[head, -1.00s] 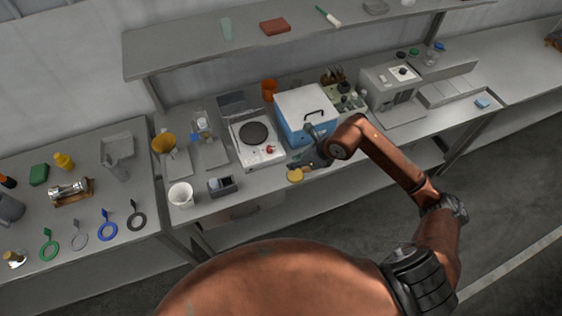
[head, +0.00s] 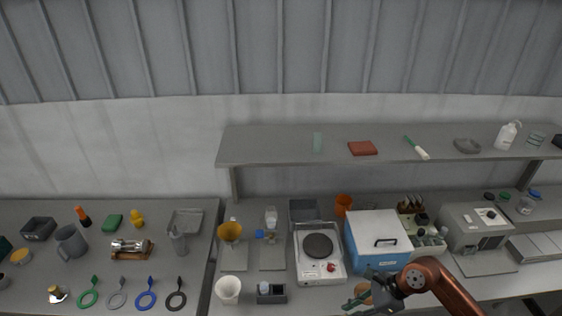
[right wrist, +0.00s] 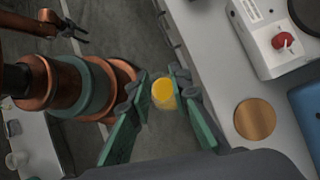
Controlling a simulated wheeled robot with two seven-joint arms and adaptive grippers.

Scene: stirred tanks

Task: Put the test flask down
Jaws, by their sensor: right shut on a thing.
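My right gripper (right wrist: 163,95) is shut on the test flask (right wrist: 163,93), a small clear vessel with yellow contents, held between the green fingers in the right wrist view. The floor shows behind the flask, beside the bench edge. A round tan disc (right wrist: 255,119) lies on the bench to the right of the flask, apart from it. In the head view my right gripper (head: 360,299) is at the bottom, in front of the blue cooler and partly over the disc (head: 364,291); the flask cannot be made out there. My left gripper (right wrist: 76,30) appears open and empty over the floor.
A hotplate (head: 320,270) and a blue cooler with a white lid (head: 378,250) stand behind the gripper. A white cup (head: 228,290) and a dark holder (head: 271,294) stand to the left. A shelf (head: 280,150) runs above the bench.

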